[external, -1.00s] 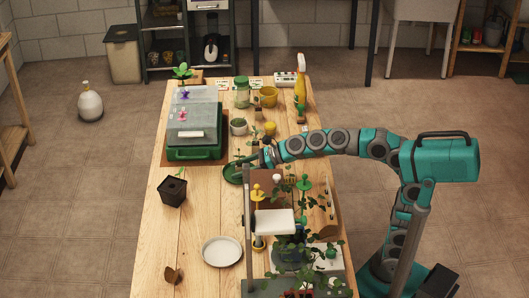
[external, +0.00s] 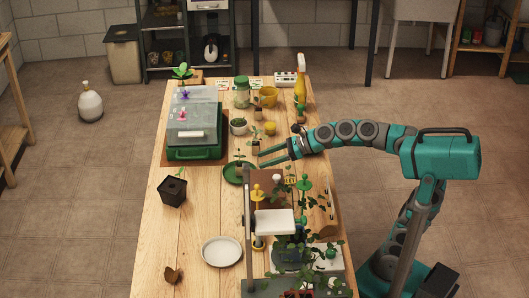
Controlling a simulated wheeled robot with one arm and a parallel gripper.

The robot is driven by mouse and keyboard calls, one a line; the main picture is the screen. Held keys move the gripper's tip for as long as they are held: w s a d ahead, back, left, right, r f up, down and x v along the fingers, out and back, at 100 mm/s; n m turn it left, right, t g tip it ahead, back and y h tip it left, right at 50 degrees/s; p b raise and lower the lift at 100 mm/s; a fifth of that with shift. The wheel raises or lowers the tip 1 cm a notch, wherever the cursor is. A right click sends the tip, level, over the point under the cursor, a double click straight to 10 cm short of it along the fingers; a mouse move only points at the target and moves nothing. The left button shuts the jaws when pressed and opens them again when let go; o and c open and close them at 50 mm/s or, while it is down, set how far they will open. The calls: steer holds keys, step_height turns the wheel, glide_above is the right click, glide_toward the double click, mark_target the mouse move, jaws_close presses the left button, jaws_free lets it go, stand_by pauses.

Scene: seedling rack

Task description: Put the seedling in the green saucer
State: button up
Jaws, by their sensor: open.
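The green saucer (external: 229,178) lies on the wooden table, left of my gripper. A small seedling (external: 239,165) with thin green leaves stands in the saucer, looking upright; its base is small in the picture. My gripper (external: 262,157) is open and empty, just right of the saucer and apart from the seedling, with its fingers pointing left. Another small seedling (external: 255,145) in a light plug stands just behind my fingers.
A propagator with a clear lid (external: 193,125) stands behind left. A rack with a white lamp (external: 273,222) and trailing plants fills the front right. A black pot (external: 172,191) and a white plate (external: 222,251) are on the left.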

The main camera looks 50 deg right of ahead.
steer(key=shift+v, duration=0.9)
steer(key=shift+w, duration=0.1)
